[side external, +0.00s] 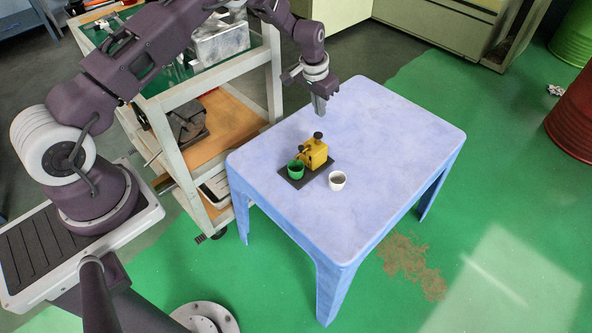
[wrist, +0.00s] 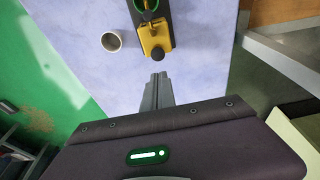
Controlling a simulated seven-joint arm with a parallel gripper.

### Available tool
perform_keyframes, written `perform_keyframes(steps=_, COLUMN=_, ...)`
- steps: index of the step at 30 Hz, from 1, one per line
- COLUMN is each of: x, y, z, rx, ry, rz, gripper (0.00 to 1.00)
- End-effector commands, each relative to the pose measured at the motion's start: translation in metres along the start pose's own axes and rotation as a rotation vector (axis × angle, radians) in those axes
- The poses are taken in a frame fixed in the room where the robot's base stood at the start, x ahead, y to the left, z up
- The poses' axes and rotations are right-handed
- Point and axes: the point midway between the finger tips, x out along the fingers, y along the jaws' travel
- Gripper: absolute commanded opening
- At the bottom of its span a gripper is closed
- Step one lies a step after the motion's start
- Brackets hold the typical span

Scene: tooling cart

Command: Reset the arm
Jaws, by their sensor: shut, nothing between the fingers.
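My gripper (side external: 319,112) is shut and empty, pointing down above the back part of the blue table (side external: 400,150). Its closed fingers also show in the wrist view (wrist: 158,80). In the side view, a yellow block-like device with black knobs (side external: 313,154) stands on a dark base plate (side external: 293,182), in front of my gripper and apart from it. A white cup (side external: 337,180) stands on the table beside the plate.
A tooling cart (side external: 222,77) with loaded shelves stands close to the table's left side. Cabinets (side external: 445,25) are at the back, and a red drum (side external: 575,120) and a green drum (side external: 577,35) are at the right. The table's right half is bare.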

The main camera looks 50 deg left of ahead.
Motion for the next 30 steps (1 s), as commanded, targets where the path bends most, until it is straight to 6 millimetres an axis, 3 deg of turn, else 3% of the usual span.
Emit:
perform_keyframes(steps=3, x=-0.006, y=0.001, z=-0.001, rx=-0.001, ry=0.004, rz=0.001, gripper=0.0)
perform_keyframes(steps=5, x=-0.029, y=0.004, z=-0.005, rx=-0.004, ry=0.016, rz=0.003, gripper=0.0)
perform_keyframes(steps=8, x=-0.108, y=0.014, z=-0.006, rx=-0.011, ry=0.053, rz=0.011, gripper=0.0)
perform_keyframes(steps=10, x=-0.176, y=0.026, z=0.008, rx=-0.016, ry=0.081, rz=0.02, gripper=0.0)
perform_keyframes(steps=12, x=-0.24, y=0.038, z=0.034, rx=-0.018, ry=0.11, rz=0.028, gripper=0.0)
perform_keyframes(steps=15, x=-0.315, y=0.053, z=0.086, rx=-0.015, ry=0.151, rz=0.034, gripper=0.0)
perform_keyframes(steps=17, x=-0.35, y=0.061, z=0.126, rx=-0.012, ry=0.176, rz=0.035, gripper=0.0)
perform_keyframes(steps=18, x=-0.369, y=0.066, z=0.154, rx=-0.009, ry=0.192, rz=0.035, gripper=0.0)
perform_keyframes(steps=21, x=-0.398, y=0.074, z=0.226, rx=-0.003, ry=0.232, rz=0.028, gripper=0.0)
perform_keyframes(steps=24, x=-0.404, y=0.077, z=0.286, rx=0.001, ry=0.262, rz=0.017, gripper=0.0)
perform_keyframes(steps=27, x=-0.4, y=0.077, z=0.324, rx=0.001, ry=0.281, rz=0.006, gripper=0.0)
perform_keyframes(steps=30, x=-0.396, y=0.076, z=0.34, rx=0.001, ry=0.29, rz=0.001, gripper=0.0)
